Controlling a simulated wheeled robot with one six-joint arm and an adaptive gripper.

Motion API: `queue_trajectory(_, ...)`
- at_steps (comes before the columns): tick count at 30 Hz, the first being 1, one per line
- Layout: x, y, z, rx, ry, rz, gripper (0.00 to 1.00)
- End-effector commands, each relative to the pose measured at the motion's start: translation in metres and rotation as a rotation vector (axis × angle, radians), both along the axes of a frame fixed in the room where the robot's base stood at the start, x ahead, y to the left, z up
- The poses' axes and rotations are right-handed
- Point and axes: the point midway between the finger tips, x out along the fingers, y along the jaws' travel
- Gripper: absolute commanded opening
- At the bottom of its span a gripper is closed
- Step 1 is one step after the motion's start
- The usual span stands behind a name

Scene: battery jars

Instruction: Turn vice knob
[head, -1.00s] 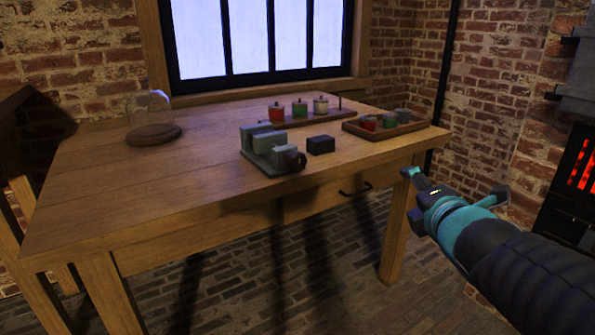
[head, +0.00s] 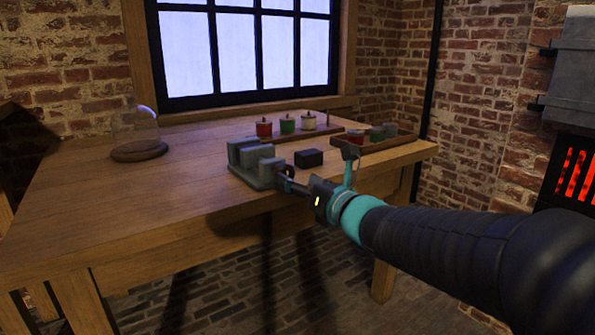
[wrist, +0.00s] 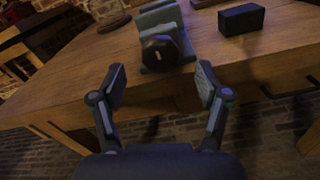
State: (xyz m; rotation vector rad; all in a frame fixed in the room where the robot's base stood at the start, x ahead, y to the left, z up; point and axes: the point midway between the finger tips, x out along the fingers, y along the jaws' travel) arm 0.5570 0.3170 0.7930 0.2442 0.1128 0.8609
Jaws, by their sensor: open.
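The grey vice (head: 256,164) stands near the front edge of the wooden table. Its dark knob (wrist: 158,50) faces my gripper in the wrist view; in the head view the knob (head: 287,174) is partly hidden by a gripper finger. My gripper (wrist: 158,85) is open and empty, its two fingers spread on either side below the knob in the wrist view. The fingers are apart from each other, and the knob appears ahead of their tips. I cannot tell from the head view whether a finger touches the knob.
A black block (head: 309,158) sits right of the vice. Several lidded jars stand behind, some on a wooden tray (head: 390,143) at right. A glass dome on a wooden base (head: 141,150) stands at left. The table's (head: 130,205) left part is clear.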

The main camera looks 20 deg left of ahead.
Motion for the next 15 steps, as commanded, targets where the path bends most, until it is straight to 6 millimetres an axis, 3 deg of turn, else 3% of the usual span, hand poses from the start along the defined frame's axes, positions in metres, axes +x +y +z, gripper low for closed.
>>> queue_trajectory(6, 0.025, 0.029, 0.0, 0.0, 0.001, 0.0, 0.75)
queue_trajectory(15, 0.043, 0.049, 0.0, 0.0, 0.001, -0.002, 0.75)
